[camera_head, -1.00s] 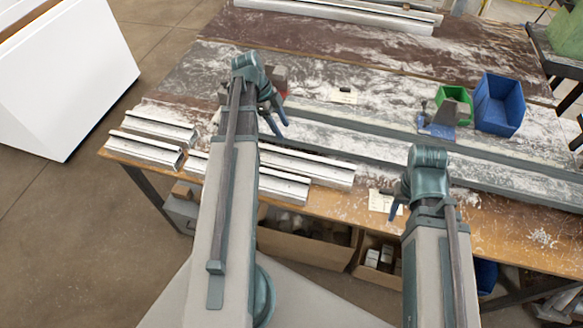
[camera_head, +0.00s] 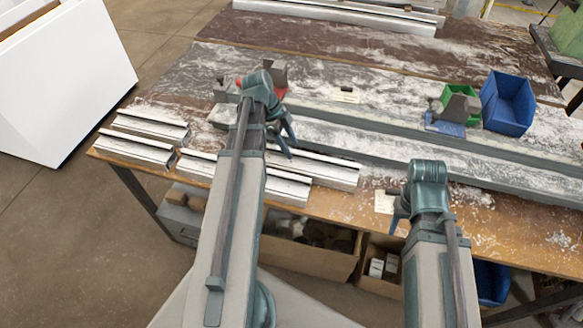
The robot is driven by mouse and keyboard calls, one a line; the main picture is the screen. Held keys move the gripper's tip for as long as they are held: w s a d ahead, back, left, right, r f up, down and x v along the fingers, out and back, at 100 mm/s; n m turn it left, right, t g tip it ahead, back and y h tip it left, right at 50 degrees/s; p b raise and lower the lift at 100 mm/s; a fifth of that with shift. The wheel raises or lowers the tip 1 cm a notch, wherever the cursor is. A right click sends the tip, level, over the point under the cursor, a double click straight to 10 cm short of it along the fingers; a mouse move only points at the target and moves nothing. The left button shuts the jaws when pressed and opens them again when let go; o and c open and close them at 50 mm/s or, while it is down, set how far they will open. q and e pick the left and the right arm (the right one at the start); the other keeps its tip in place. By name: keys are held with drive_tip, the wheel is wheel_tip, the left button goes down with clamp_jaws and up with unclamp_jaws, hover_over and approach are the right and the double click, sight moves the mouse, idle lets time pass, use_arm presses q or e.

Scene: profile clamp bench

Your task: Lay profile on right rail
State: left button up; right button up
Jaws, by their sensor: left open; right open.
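Several pale metal profiles lie at the front left of the bench: a short back one (camera_head: 152,126), a short front one (camera_head: 137,148), a longer back one (camera_head: 318,168) and a longer front one (camera_head: 283,186). Two long grey rails run across the bench, a front rail (camera_head: 440,172) and a back rail (camera_head: 400,124). My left gripper (camera_head: 288,143) is open and empty, above the front rail's left part and near the longer back profile. My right gripper (camera_head: 397,217) is open, over the front edge of the bench; its fingers are partly hidden by my arm.
A grey clamp with red (camera_head: 270,75) stands behind my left wrist. A grey block on a blue base (camera_head: 447,120), a green bin (camera_head: 458,92) and a blue bin (camera_head: 508,103) stand back right. A white label (camera_head: 384,202) lies at the front edge. Cardboard boxes (camera_head: 310,250) sit below.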

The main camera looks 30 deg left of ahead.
use_arm(q)
drive_tip(key=shift+d+f, duration=0.1)
drive_tip(key=shift+f, duration=0.15)
clamp_jaws()
idle(1.3)
